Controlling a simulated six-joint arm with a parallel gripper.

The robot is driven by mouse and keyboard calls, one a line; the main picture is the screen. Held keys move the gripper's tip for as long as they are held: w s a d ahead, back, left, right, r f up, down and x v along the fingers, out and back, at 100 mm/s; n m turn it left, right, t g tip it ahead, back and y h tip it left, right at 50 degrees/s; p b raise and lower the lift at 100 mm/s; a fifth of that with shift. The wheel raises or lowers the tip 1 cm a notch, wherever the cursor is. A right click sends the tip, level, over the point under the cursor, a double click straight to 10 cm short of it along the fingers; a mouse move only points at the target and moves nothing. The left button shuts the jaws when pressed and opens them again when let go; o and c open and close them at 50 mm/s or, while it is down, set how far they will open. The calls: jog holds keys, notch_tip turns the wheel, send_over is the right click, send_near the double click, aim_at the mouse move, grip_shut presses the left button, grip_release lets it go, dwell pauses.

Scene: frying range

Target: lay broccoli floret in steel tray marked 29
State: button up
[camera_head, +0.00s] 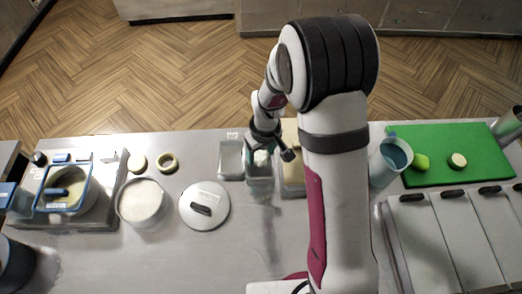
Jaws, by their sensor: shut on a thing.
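My gripper (268,156) points down above the row of small trays near the back edge of the counter. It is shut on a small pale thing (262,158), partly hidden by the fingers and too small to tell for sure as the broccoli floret. The thing is over or within the middle steel tray (260,178); its height cannot be told. Another steel tray (231,160) stands just left, with a small white label (232,135) behind it. The number on the label is not readable. A tan tray (292,178) on the right is partly covered by my arm.
A lid (204,206), a white-filled pot (143,202) and a blue-rimmed pot (64,190) stand to the left. Right of my arm are a blue-lined jug (389,161), a green board (440,140) with a green item (421,162), and lidded bins (424,240).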

jog(key=o, duration=1)
jog(key=shift+o, duration=0.2)
jog(key=shift+r, duration=0.1)
jog(key=shift+r, duration=3.45)
jog(key=s+d+r+m, duration=0.1)
jog(key=s+r+m, duration=0.2)
jog(key=s, duration=0.5)
jog(key=s+d+r+m+g, duration=0.1)
jog(key=s+r+m, duration=0.3)
jog(key=s, duration=0.4)
jog(key=s+d+r+m+y, duration=0.1)
jog(key=s+r+m, duration=0.3)
jog(key=s, duration=0.5)
jog(key=shift+d, duration=0.55)
